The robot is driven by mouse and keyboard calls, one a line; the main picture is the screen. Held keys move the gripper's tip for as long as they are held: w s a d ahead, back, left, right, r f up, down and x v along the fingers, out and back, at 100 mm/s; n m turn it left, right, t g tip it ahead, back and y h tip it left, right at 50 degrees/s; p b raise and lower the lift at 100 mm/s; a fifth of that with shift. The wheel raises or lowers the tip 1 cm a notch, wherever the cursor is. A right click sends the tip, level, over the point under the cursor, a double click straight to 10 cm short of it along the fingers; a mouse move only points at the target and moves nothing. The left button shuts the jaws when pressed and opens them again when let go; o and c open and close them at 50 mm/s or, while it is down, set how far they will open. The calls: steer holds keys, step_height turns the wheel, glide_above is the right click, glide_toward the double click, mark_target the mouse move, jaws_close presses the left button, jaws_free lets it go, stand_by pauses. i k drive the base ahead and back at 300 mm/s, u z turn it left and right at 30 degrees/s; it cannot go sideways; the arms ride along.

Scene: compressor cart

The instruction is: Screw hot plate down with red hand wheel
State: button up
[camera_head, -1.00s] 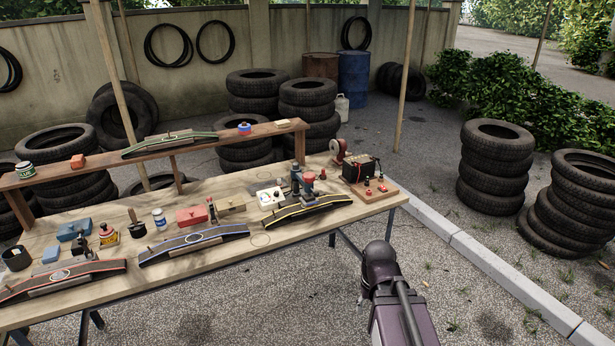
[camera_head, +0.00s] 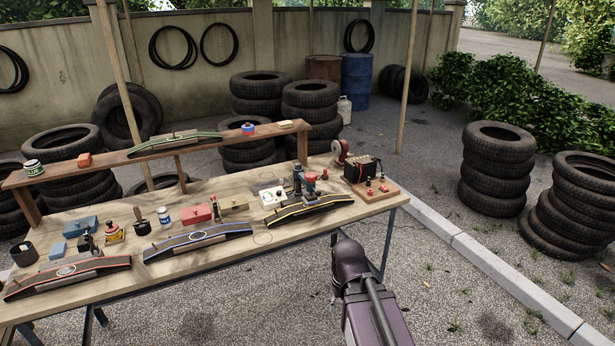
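A small press with a blue-grey upright (camera_head: 298,180) stands on the right part of the workbench (camera_head: 262,238). My arm reaches up from the bottom edge, right of the bench's front edge. My gripper is not visible, and the arm's rounded joint is the part nearest the bench.
Curved strips with blue (camera_head: 198,242) and red edging (camera_head: 68,276) lie along the bench front. A black battery-like box (camera_head: 362,171) stands at the right end. A raised shelf (camera_head: 110,159) runs behind. Tyre stacks (camera_head: 497,168) stand on the right. Gravel before the bench is clear.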

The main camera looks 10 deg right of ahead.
mark_target(310, 177)
steer(key=z, duration=0.05)
steer(key=i, duration=1)
steer(key=u, duration=0.05)
